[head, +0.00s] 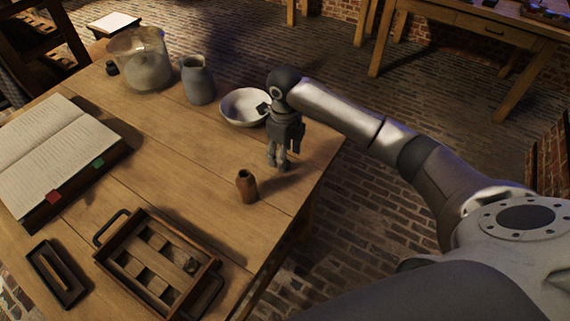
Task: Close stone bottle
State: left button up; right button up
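A blue-grey jar (198,82) with an open mouth stands upright near the far side of the wooden table; it looks like the stone bottle. A smaller brown bottle (247,187) stands upright near the right edge, its mouth dark and seemingly uncovered. My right gripper (280,166) points down above the table's right edge, behind and right of the brown bottle and apart from it. Its fingers are seen at a narrow angle, so their opening is unclear; I see nothing held. My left gripper is out of view. A small dark piece (191,265) sits in the wooden tray (125,275).
A white bowl (243,107) stands just behind my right gripper. A large glass jar (140,62) and a small dark object (111,68) are at the far left. An open book (52,150) and a small dark tray (57,272) lie left. The table's middle is clear.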

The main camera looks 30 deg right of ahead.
notch_tip(320, 180, down, 4)
jog(key=shift+d+f, duration=0.1)
jog(key=shift+c, duration=0.3)
jog(key=c, duration=0.8)
